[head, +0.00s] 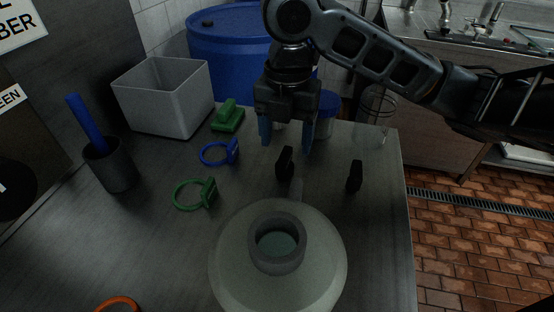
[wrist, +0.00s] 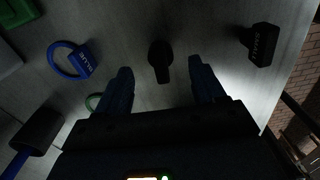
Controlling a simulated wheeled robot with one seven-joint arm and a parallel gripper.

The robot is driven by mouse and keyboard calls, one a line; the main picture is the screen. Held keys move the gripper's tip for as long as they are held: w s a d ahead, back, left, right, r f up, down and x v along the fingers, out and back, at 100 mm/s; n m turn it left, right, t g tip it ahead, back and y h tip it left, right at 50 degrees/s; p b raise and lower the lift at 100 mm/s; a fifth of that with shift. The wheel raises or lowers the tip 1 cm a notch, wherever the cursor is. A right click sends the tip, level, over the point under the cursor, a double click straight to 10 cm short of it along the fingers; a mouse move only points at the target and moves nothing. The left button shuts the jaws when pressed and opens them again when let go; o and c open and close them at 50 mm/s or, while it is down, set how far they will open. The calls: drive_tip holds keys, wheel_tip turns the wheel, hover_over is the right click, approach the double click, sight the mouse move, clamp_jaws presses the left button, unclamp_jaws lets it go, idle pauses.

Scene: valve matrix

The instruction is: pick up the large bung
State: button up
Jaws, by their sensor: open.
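Two black bungs stand apart on the steel table. One, taken as the large bung (head: 285,163), is left of the other and looks bigger; in the wrist view it shows (wrist: 160,58) between my fingers' lines, with no label readable. The other bung (head: 354,176) carries a label that seems to read "SMALL" in the wrist view (wrist: 262,43). My gripper (head: 287,147) points down above the table with its blue fingers apart and empty. The left bung appears just ahead of the fingertips (wrist: 161,66), and I see no contact.
A large pale vessel (head: 230,265) with an open neck stands in front of the bungs. Blue (head: 234,151) and green (head: 209,193) ring tags lie left. A grey bin (head: 165,100), green block (head: 228,118) and dark cup (head: 112,168) stand farther left. A clear glass vessel stands back right.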

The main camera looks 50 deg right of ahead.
sight(285, 153)
drive_tip(key=shift+a+f, duration=0.15)
drive_tip(key=shift+f, duration=2.95)
drive_tip(key=c, duration=1.1)
drive_tip(key=shift+r, duration=0.1)
